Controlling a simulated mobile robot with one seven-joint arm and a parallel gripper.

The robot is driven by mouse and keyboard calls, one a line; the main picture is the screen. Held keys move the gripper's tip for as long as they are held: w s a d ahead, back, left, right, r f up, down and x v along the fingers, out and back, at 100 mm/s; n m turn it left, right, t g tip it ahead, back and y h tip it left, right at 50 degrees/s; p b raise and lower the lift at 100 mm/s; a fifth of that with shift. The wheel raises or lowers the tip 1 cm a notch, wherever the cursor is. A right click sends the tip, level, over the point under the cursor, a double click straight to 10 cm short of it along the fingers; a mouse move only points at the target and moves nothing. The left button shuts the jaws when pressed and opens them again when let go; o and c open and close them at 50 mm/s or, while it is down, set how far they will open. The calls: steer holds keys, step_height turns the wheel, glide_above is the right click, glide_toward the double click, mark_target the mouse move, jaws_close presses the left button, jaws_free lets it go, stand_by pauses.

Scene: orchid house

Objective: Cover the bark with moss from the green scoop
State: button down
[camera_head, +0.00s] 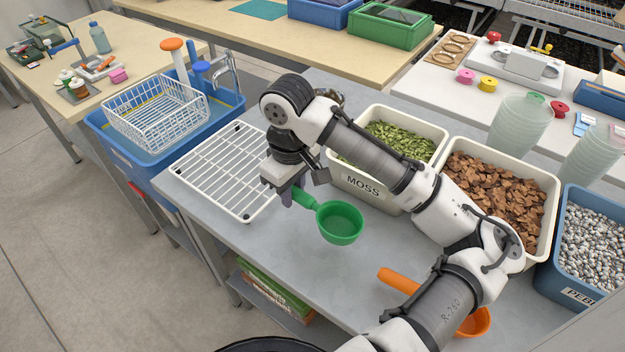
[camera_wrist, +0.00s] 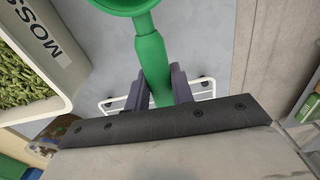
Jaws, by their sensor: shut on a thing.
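My gripper (camera_head: 289,194) is shut on the handle of the green scoop (camera_head: 340,224). It holds the scoop above the grey table, in front of the moss bin (camera_head: 362,187). The scoop's bowl faces up in the head view and looks empty, with only green inside. In the wrist view the handle (camera_wrist: 153,62) runs between my fingers (camera_wrist: 156,86), and the bowl is cut off at the top edge. Green moss (camera_head: 400,143) fills the bin marked MOSS; it also shows in the wrist view (camera_wrist: 18,75). Brown bark (camera_head: 494,196) fills the bin to its right.
A white wire rack (camera_head: 222,170) lies left of my gripper. An orange scoop (camera_head: 400,281) lies partly behind my arm. A pebble bin (camera_head: 592,245) stands at the right. Clear pots (camera_head: 517,124) stand on the back white table.

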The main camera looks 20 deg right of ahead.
steer(key=w+d+r+t+y+p, duration=0.25)
steer(key=w+d+r+p, duration=0.35)
steer(key=w+d+r, duration=1.05)
steer(key=d+f+b, duration=0.1)
steer(key=f+b, duration=0.3)
steer(key=s+d+f+t+b, duration=0.1)
steer(key=f+b, duration=0.3)
steer(key=s+d+f+t+b, duration=0.1)
steer(key=f+b, duration=0.3)
steer(key=shift+s+d+f+n+y, duration=0.25)
steer(key=shift+f+n+y, duration=0.05)
steer(key=shift+f+y, duration=0.05)
step_height(320, 180, up, 4)
steer(key=g+h+p, duration=0.2)
steer(key=g+p, duration=0.1)
steer(key=p, duration=0.4)
steer(key=shift+w+a+r+g+h+p, duration=0.35)
steer(key=shift+w+r+g+p, duration=0.2)
steer(key=shift+p, duration=0.65)
steer(key=shift+w+a+r+g+h+p, duration=0.3)
steer(key=shift+w+a+r+p, duration=0.25)
steer(key=shift+p, duration=0.6)
